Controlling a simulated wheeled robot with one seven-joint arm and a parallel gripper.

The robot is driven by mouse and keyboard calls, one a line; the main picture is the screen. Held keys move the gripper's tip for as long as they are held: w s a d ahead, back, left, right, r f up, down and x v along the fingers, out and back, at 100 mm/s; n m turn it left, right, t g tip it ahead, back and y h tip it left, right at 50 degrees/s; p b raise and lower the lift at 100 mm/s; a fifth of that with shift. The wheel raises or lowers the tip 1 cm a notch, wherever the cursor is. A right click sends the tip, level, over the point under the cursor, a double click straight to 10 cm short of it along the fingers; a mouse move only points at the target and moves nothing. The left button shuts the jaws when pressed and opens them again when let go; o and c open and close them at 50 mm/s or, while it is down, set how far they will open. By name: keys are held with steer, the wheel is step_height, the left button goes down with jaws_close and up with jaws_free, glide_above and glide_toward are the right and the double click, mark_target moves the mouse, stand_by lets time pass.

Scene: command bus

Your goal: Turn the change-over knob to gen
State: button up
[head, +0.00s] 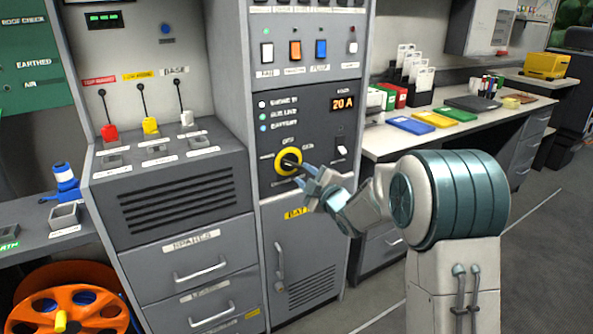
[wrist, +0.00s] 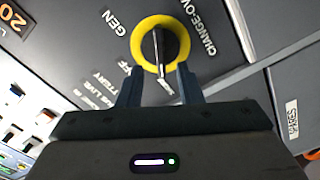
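The change-over knob (head: 288,161) is a yellow ring with a black bar handle, on the dark panel below the orange "20 A" display. In the wrist view the knob (wrist: 160,45) has its handle running roughly up and down the picture, its lower end near a small partly hidden label. The "GEN" label (wrist: 115,22) is at the ring's upper left and an "OFF" label at its lower left. My gripper (head: 310,180) is just in front of the knob. In the wrist view my gripper (wrist: 159,76) has its fingers apart, with the handle's lower end between them and gaps on both sides.
Switches (head: 295,50) sit above the display, and another small switch (head: 341,148) is right of the knob. A cabinet door (head: 300,245) is below. A desk (head: 460,125) with folders stands to the right. Floor is clear at the lower right.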

mark_target(294, 166)
steer(key=shift+x, duration=2.7)
jaws_close()
